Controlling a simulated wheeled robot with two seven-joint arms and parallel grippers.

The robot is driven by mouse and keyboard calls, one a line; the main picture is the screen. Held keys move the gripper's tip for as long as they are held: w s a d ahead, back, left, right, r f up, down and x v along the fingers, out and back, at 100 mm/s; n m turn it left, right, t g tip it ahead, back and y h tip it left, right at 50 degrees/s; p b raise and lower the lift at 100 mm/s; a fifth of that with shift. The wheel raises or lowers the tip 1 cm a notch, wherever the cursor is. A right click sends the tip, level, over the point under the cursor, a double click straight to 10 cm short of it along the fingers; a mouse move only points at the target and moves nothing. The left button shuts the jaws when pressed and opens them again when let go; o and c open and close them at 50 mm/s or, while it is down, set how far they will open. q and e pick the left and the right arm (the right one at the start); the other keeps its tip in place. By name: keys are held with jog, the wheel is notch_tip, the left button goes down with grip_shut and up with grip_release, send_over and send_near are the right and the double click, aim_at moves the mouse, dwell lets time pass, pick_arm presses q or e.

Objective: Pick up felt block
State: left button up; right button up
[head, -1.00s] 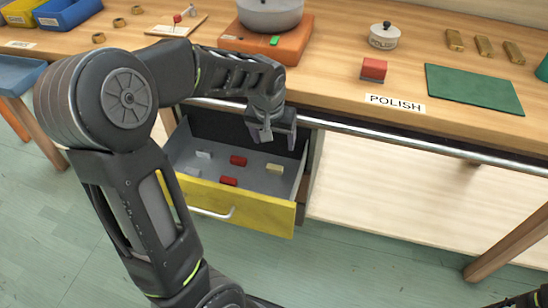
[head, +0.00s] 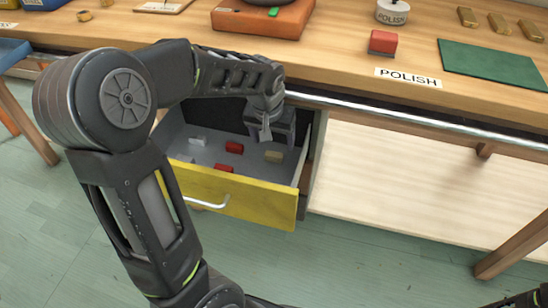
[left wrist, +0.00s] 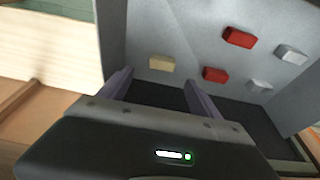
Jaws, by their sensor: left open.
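Several small blocks lie on the grey floor of the open drawer (head: 240,205): a cream block (head: 273,156), red blocks (head: 234,147) and pale grey-white blocks (head: 198,140). A red block with a grey underside (head: 382,42) stands on the bench by the POLISH label. I cannot tell which one is felt. My left gripper (head: 282,140) points down over the drawer's back right part, open and empty. In the left wrist view its fingers (left wrist: 160,90) are apart; the cream block (left wrist: 162,63) lies beyond them, not between them. My right gripper is out of view.
The drawer's side walls and yellow front surround the blocks. A metal rail (head: 420,125) runs along the bench edge above the drawer. On the bench are a green mat (head: 495,65), brass bars (head: 500,24), a polish tin (head: 392,12) and an orange base (head: 262,20).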

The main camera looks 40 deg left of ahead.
aim_at(274, 155)
pick_arm(q)
jog(key=shift+b+x, duration=0.3)
jog(key=shift+x, duration=1.05)
jog(key=b+x, duration=0.1)
jog(key=x, duration=0.4)
jog(key=shift+s+a+f+b, duration=0.1)
jog(key=shift+s+f+b, duration=0.1)
jog(key=shift+b, duration=0.2)
jog(key=shift+r, duration=0.1)
jog(key=c, duration=1.4)
jog(key=shift+r, duration=0.15)
notch_tip(274, 155, up, 12)
jog(key=p, duration=0.3)
jog(key=s+d, duration=0.3)
jog(key=d, duration=1.4)
jog(key=shift+d+p, duration=0.35)
jog(key=shift+d, duration=0.05)
